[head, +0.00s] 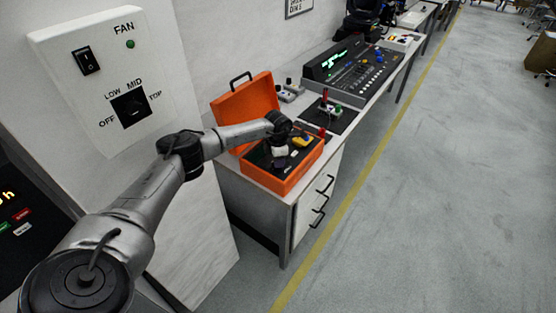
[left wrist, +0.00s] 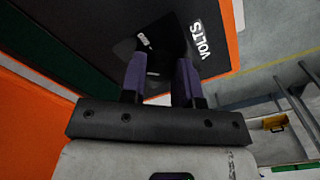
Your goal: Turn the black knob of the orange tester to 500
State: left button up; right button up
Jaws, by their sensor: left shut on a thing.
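The orange tester (head: 290,187) stands on the bench with its lid (head: 245,110) up. Its dark panel, with the white word VOLTS (left wrist: 200,40), fills the top of the left wrist view. My left arm reaches over the case, and my left gripper (left wrist: 160,72) is down at the panel. Its two purple fingers are shut on the black knob (left wrist: 160,60), one on each side. Dark on dark, the knob's outline is hard to make out. The number 500 cannot be read in either view. My right gripper is not in view.
A white FAN box (head: 100,75) with a switch and dial is on the wall at left. A yellow item (head: 302,141) shows in the case. Behind it are a dark mat (head: 342,118) and a control console (head: 355,72). Open floor lies to the right.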

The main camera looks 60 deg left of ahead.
pick_arm(q)
jog(key=m, duration=0.5)
jog(key=shift+b, duration=0.3)
jog(key=m, duration=0.3)
jog(key=shift+m, duration=0.3)
jog(key=shift+m+b, duration=0.3)
jog(key=shift+m, duration=0.2)
jog(key=o, duration=0.9)
jog(key=shift+o, duration=0.2)
jog(key=shift+r, duration=0.1)
